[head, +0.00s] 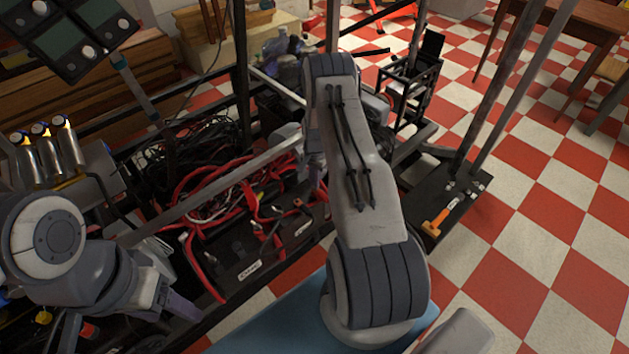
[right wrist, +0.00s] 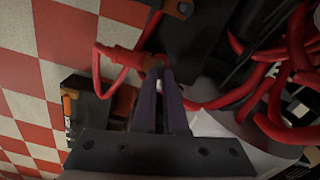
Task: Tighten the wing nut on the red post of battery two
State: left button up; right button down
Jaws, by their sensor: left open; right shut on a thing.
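Black batteries (head: 245,262) with pale labels stand in the tray, red cables looping over them; I cannot read which is battery two. In the right wrist view, the fingers of my right gripper (right wrist: 162,72) are closed at a red cable end (right wrist: 118,58) on a black battery (right wrist: 198,42). They are shut on a small brownish piece (right wrist: 153,61), apparently the wing nut; the fingers largely hide it and the post. In the head view my right gripper (head: 316,168) is mostly behind my own arm. My left gripper (head: 172,306) is open, low at the left, apart from the batteries.
Red and black cables (head: 205,185) crowd the frame around the batteries. A metal bar (head: 225,185) crosses above them. An orange-handled tool (head: 437,222) lies on a black plate at the right. Upright posts (head: 510,85) rise beside it. Checkered floor is open at the right.

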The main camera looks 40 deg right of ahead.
jog(key=shift+r+m, duration=0.15)
jog(key=shift+m, duration=1.35)
jog(key=c, duration=1)
grip_release()
jog(key=shift+o, duration=0.2)
notch_tip(320, 180, up, 10)
jog(key=p, duration=0.1)
jog(key=shift+r, duration=0.2)
